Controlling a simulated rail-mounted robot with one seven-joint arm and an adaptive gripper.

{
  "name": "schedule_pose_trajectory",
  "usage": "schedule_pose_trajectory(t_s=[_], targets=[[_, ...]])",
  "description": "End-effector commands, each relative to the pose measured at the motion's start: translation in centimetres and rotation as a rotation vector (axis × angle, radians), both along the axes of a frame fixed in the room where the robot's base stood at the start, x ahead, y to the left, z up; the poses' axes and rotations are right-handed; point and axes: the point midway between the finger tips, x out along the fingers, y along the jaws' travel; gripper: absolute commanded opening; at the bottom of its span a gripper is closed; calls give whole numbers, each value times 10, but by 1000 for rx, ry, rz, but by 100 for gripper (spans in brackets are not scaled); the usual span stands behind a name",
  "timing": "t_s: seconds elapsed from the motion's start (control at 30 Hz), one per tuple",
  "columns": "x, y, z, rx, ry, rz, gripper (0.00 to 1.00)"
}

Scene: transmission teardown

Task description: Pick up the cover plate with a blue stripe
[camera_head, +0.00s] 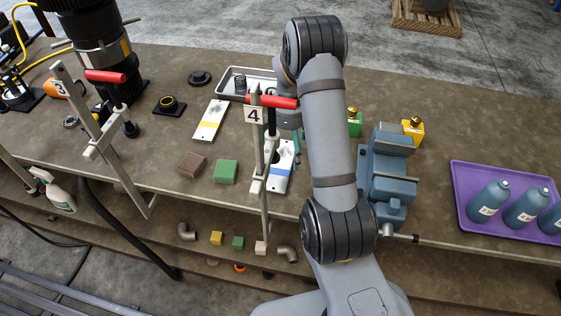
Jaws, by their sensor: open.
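The cover plate with a blue stripe (279,181) is white and lies flat on the brown workbench, near its front edge. The upright clamp marked 4 covers its left side, and my arm passes close to its right. My gripper (295,146) hangs at the plate's upper end, mostly hidden behind the clamp and my forearm. What shows of it is open, with nothing seen in it. I cannot tell whether it touches the plate. A similar white plate with a yellow stripe (209,121) lies further left.
The clamp (264,190) with a red handle stands at the bench edge beside the plate. A blue vise (388,170) stands to the right. Brown (191,165) and green (226,171) blocks lie left. A metal tray (224,80) is behind, and a purple tray (470,178) with bottles is far right.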

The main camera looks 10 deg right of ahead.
Motion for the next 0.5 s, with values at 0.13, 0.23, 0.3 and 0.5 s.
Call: schedule_pose_trajectory(t_s=[0.13, 0.23, 0.3, 0.5], targets=[[-1, 0, -11, 0, 1, -1, 99], [0, 0, -12, 0, -1, -1, 99], [0, 0, -12, 0, -1, 0, 99], [0, 0, -12, 0, -1, 0, 90]])
